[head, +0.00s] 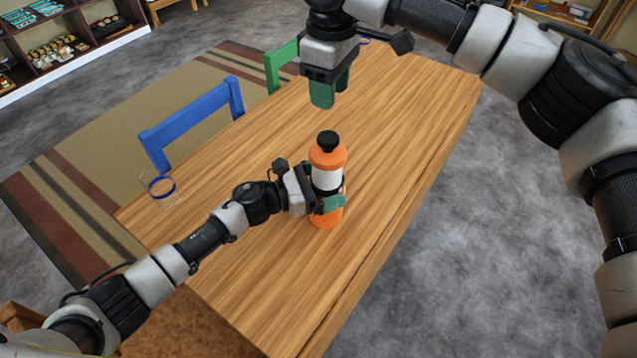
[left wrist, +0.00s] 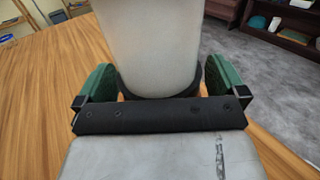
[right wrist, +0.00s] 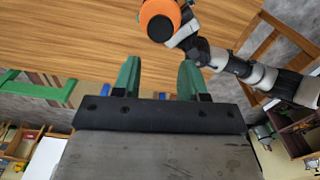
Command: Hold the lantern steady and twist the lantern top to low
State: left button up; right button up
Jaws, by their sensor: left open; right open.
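The lantern (head: 327,178) stands upright on the wooden table, with an orange body, a pale middle and a black knob on its orange top (head: 328,151). My left gripper (head: 331,204) is low on the lantern, its green fingers open on either side of it. In the left wrist view the lantern's pale middle (left wrist: 150,45) fills the space between the fingers. My right gripper (head: 328,95) is open and empty, pointing down above the table, beyond and above the lantern. In the right wrist view the lantern top (right wrist: 160,18) lies ahead of the fingers, apart from them.
The wooden table (head: 400,125) is otherwise mostly clear around the lantern. A blue chair (head: 195,112) and a green chair (head: 283,60) stand along its left side. A clear item with a blue ring (head: 161,186) sits near the left edge.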

aim_at(329, 137)
pick_arm(q)
jog(key=shift+c, duration=0.2)
jog(key=c, duration=1)
jog(key=shift+c, duration=0.2)
pick_arm(e)
jog(key=shift+o, duration=0.9)
jog(key=o, duration=0.5)
jog(key=shift+s+f+m, duration=0.15)
jog(key=shift+f+m, duration=0.05)
jog(key=shift+m, duration=0.2)
jog(key=o, duration=0.4)
jog(key=shift+s+f+m+t, duration=0.15)
jog(key=shift+m, duration=0.45)
jog(key=shift+s+f+m+t, duration=0.15)
jog(key=shift+m, duration=0.45)
jog(key=m, duration=0.4)
jog(key=shift+s+d+f+t+y, duration=0.1)
jog(key=shift+s+d+t+y, duration=0.1)
jog(key=shift+d+t+y, duration=0.15)
jog(key=shift+f, duration=0.1)
jog(key=f, duration=0.4)
jog(key=w+f, duration=0.1)
jog(key=f, duration=0.6)
jog(key=shift+w+a+f, duration=0.3)
jog(key=shift+a, duration=0.1)
jog(key=shift+c, duration=0.5)
